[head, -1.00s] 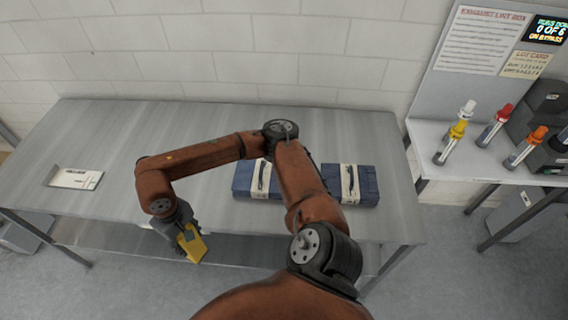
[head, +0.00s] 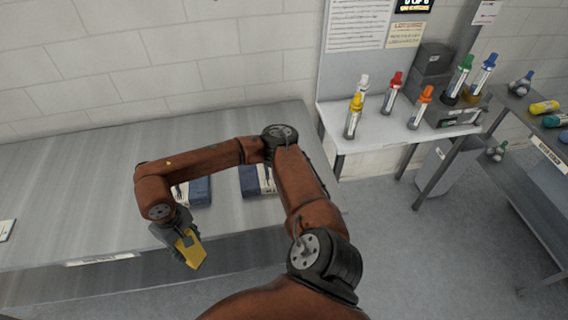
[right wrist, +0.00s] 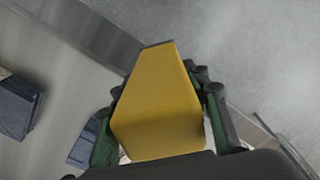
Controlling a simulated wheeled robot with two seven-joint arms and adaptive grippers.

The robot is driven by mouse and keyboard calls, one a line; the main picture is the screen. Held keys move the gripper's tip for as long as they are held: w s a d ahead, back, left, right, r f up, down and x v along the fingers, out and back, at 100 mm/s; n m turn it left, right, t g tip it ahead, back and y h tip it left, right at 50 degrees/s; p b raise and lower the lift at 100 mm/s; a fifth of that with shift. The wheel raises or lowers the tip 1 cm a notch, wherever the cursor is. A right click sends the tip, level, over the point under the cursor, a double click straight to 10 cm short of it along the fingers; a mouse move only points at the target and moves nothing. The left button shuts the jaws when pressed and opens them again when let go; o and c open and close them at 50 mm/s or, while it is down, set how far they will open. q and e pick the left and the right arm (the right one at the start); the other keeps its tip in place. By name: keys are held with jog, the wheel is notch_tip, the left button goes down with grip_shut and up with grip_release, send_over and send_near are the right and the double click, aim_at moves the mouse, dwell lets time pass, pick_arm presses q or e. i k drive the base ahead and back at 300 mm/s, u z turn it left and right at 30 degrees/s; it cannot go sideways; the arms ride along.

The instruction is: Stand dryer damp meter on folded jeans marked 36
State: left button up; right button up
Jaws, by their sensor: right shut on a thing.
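My right gripper (head: 180,236) is shut on a yellow wedge-shaped device, the damp meter (head: 190,250), in front of the steel table's front edge. In the right wrist view the yellow meter (right wrist: 160,105) sits between the fingers. Two folded blue jeans bundles with pale bands lie on the table: one (head: 200,191) is partly hidden by my arm, the other (head: 249,181) sits to its right, also partly covered. Their markings cannot be read here. A bundle also shows at the left of the right wrist view (right wrist: 14,108). My left gripper is not in view.
The steel table (head: 70,190) has clear room left of the jeans. A side bench (head: 350,140) at right holds several capped bottles and dark boxes. A shelf (head: 535,150) at far right holds more bottles. A white card (head: 5,229) lies at far left.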

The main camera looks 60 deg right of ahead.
aim_at(250, 173)
jog(key=z, duration=1.15)
jog(key=i, duration=0.1)
jog(key=z, duration=0.1)
